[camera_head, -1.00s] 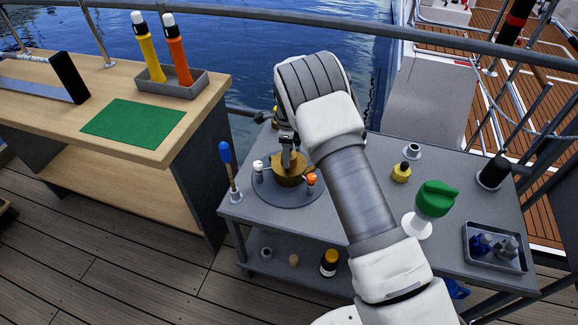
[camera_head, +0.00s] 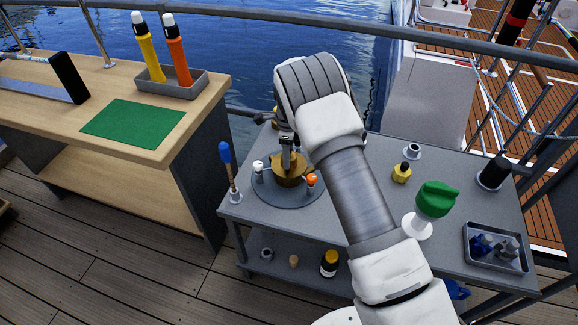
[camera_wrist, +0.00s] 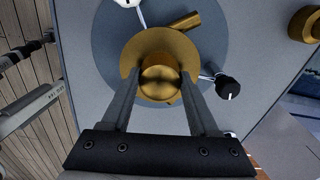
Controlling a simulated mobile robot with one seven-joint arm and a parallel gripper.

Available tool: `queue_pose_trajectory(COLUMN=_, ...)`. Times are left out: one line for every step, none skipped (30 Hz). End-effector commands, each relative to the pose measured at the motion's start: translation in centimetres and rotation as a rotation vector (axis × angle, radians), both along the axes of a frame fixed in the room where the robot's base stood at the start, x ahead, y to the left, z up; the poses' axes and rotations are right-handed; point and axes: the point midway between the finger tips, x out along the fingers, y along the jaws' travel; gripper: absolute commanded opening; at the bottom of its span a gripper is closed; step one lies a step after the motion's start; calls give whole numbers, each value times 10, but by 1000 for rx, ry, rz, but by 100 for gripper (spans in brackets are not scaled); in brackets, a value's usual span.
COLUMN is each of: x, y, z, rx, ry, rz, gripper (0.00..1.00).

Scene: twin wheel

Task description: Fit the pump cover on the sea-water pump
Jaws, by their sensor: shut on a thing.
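The brass sea-water pump (camera_head: 289,180) stands on a round dark plate on the grey table, under my gripper. In the wrist view a brass round piece with a raised knob, which looks like the pump cover (camera_wrist: 161,82), lies between the two fingers. My gripper (camera_wrist: 160,85) is shut on this knob. In the head view my gripper (camera_head: 290,158) points down at the pump, and my arm hides part of it. The cover lies over the pump body; I cannot tell whether it is fully seated.
A white-capped valve (camera_head: 258,167) and an orange-capped one (camera_head: 311,180) flank the pump. A blue-tipped stick (camera_head: 227,160) stands at the table's left corner. A yellow piece (camera_head: 401,172), a green-topped item (camera_head: 435,199) and a grey tray (camera_head: 495,248) stand to the right.

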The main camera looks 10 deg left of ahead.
Motion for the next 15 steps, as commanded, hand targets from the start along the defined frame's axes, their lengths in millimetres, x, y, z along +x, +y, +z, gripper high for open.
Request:
queue_pose_trajectory(x=0, y=0, z=0, rx=0, ry=-1, rz=0, gripper=0)
queue_pose_trajectory(x=0, y=0, z=0, rx=0, ry=-1, rz=0, gripper=0)
queue_pose_trajectory(x=0, y=0, z=0, rx=0, ry=-1, rz=0, gripper=0)
queue_pose_trajectory(x=0, y=0, z=-1, rx=0, ry=-1, rz=0, gripper=0)
queue_pose_trajectory(x=0, y=0, z=-1, rx=0, ry=-1, rz=0, gripper=0)
queue_pose_trajectory(x=0, y=0, z=-1, rx=0, ry=-1, rz=0, gripper=0)
queue_pose_trajectory(x=0, y=0, z=-2, rx=0, ry=-1, rz=0, gripper=0)
queue_pose_trajectory(x=0, y=0, z=-2, rx=0, ry=-1, rz=0, gripper=0)
queue_pose_trajectory(x=0, y=0, z=-3, rx=0, ry=-1, rz=0, gripper=0)
queue_pose_trajectory(x=0, y=0, z=-4, rx=0, ry=-1, rz=0, gripper=0)
queue_pose_trajectory(x=0, y=0, z=-4, rx=0, ry=-1, rz=0, gripper=0)
queue_pose_trajectory(x=0, y=0, z=-5, rx=0, ry=-1, rz=0, gripper=0)
queue_pose_trajectory(x=0, y=0, z=-5, rx=0, ry=-1, rz=0, gripper=0)
queue_pose_trajectory(x=0, y=0, z=-5, rx=0, ry=-1, rz=0, gripper=0)
queue_pose_trajectory(x=0, y=0, z=-6, rx=1, ry=-1, rz=0, gripper=0)
